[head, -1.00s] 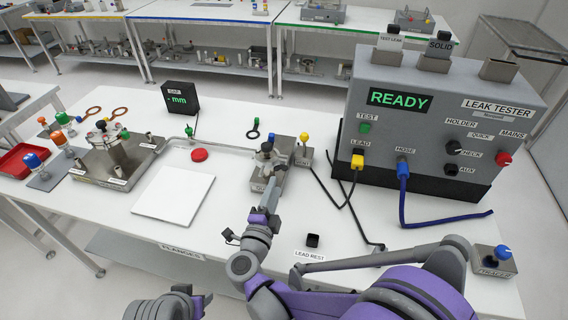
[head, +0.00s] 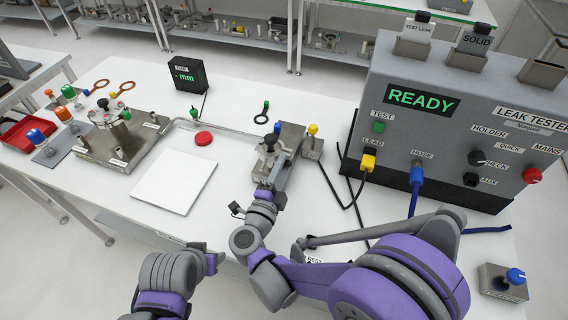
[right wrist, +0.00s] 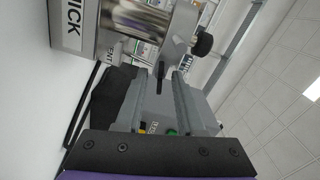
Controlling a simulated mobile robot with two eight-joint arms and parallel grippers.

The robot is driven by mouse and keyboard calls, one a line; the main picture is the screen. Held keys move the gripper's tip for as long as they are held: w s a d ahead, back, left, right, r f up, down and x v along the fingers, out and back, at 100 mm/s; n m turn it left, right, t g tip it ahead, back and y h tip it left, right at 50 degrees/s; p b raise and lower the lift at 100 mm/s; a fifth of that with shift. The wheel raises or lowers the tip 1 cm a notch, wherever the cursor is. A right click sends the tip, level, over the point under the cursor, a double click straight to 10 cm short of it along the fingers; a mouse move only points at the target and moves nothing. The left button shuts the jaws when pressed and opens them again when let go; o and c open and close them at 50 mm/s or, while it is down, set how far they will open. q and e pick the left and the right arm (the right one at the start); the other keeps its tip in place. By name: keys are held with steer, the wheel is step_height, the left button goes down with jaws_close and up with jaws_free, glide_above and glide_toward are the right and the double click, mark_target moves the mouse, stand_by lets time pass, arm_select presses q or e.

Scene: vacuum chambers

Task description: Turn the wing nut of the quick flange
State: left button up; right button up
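The quick flange (head: 268,168) stands on a grey block at the middle of the white table, with a dark knob on top and a blue part behind it. In the right wrist view it is a shiny metal cylinder (right wrist: 140,18) beside a QUICK label. A black knob (right wrist: 203,43), perhaps the wing nut, sticks out at its side. In the head view the right gripper (head: 274,182) is at the flange's front, fingertips partly hidden. My left arm's end (head: 212,262) is low; its fingers are not clear.
The leak tester (head: 440,110), showing READY, stands at right with yellow and blue plugs and cables. A yellow-topped valve (head: 313,142) stands right of the flange. A white plate (head: 174,181) and a red disc (head: 203,138) lie left. A gauge box (head: 190,76) stands behind.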

steer(key=shift+s, duration=0.1)
jaws_close()
steer(key=m+b, duration=0.1)
steer(key=m, duration=0.2)
steer(key=shift+b, duration=0.3)
jaws_free()
